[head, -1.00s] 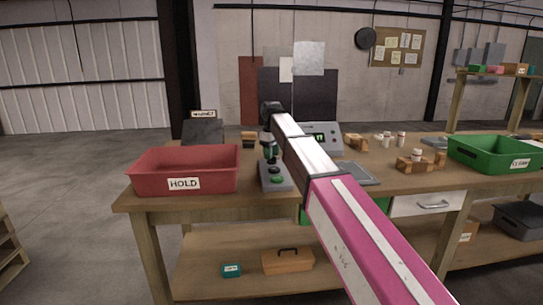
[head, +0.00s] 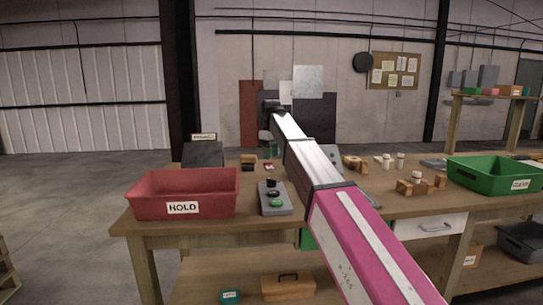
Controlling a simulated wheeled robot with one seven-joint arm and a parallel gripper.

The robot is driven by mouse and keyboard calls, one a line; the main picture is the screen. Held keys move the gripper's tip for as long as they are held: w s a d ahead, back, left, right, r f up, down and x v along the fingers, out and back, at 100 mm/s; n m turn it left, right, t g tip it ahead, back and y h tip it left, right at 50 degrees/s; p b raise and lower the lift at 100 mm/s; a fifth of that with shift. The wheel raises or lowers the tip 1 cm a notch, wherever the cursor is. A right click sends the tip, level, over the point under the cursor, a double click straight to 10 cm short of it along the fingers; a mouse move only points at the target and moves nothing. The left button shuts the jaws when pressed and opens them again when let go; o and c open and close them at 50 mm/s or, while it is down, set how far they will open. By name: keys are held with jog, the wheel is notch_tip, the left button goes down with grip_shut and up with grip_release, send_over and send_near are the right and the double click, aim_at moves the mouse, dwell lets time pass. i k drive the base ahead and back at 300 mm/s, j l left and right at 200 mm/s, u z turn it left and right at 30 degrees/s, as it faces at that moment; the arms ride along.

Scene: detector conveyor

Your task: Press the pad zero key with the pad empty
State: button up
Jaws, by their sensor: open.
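A grey key box (head: 275,199) stands on the bench right of the HOLD bin, with a green key (head: 276,206) at its front and dark round parts behind it. I cannot read which key is the pad zero key. The pad is almost wholly hidden behind my arm; only a grey edge (head: 375,201) shows, so I cannot see whether it is empty. The grey display unit (head: 331,155) is mostly covered by my arm. My gripper (head: 269,150) is open, small and partly hidden, above and beyond the key box, apart from it.
The red HOLD bin (head: 183,194) stands left of the key box. A dark slanted MAGNET block (head: 203,154) is behind it. The bench front edge is clear.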

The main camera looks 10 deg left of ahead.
aim_at(272, 193)
jog(key=k, duration=1)
